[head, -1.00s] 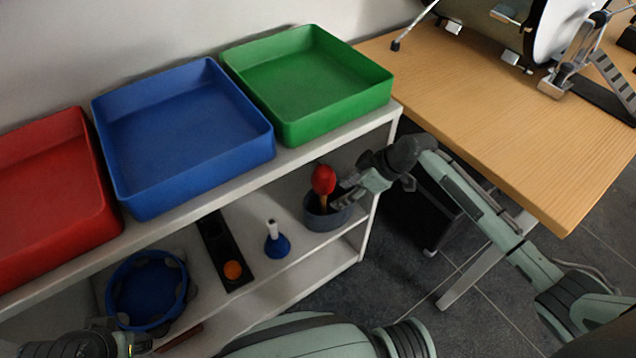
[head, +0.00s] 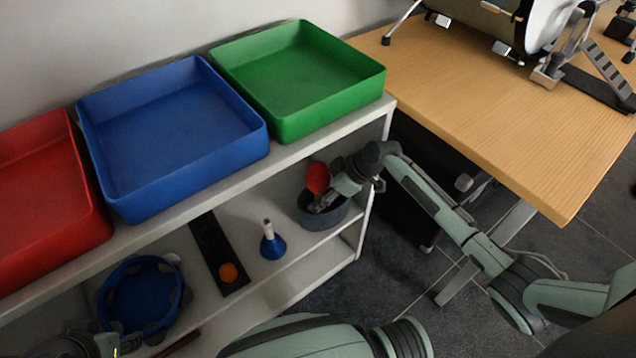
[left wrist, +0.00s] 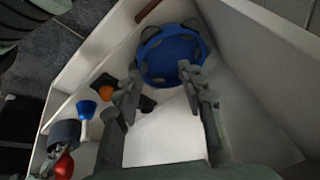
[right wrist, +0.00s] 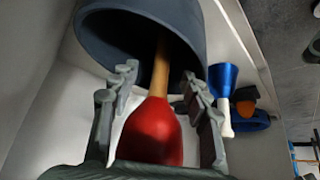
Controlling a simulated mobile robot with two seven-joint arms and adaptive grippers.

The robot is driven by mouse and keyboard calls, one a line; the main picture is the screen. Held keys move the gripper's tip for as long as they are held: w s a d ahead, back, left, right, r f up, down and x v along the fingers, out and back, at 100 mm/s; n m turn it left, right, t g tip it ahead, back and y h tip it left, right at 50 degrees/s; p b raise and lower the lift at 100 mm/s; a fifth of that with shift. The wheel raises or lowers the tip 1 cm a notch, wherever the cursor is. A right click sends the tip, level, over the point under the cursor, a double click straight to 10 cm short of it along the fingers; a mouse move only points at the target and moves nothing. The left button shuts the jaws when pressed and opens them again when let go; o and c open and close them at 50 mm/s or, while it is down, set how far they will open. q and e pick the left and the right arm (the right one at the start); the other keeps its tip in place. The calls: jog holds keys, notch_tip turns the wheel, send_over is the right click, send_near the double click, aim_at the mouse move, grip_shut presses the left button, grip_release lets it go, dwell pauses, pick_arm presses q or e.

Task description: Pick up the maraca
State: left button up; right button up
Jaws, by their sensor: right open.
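The maraca has a red head (head: 318,178) and a wooden handle (right wrist: 160,68). It leans in a dark grey round pot (head: 325,217) at the right end of the shelf, handle down inside the pot. My right gripper (head: 322,203) is at the pot. In the right wrist view its open fingers (right wrist: 162,92) stand on either side of the maraca, around the handle and the upper part of the red head (right wrist: 152,132). My left gripper (left wrist: 158,92) is open and empty in the left wrist view, above the shelf near a blue tambourine (left wrist: 172,55).
A blue bell (head: 272,244) with a white handle and a dark strip with an orange ball (head: 228,272) lie left of the pot. Red (head: 40,190), blue (head: 180,130) and green (head: 300,75) trays stand on the shelf top above. A wooden table (head: 500,120) is at right.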

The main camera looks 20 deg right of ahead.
grip_shut()
jog(key=shift+r, duration=0.1)
dwell(0.4)
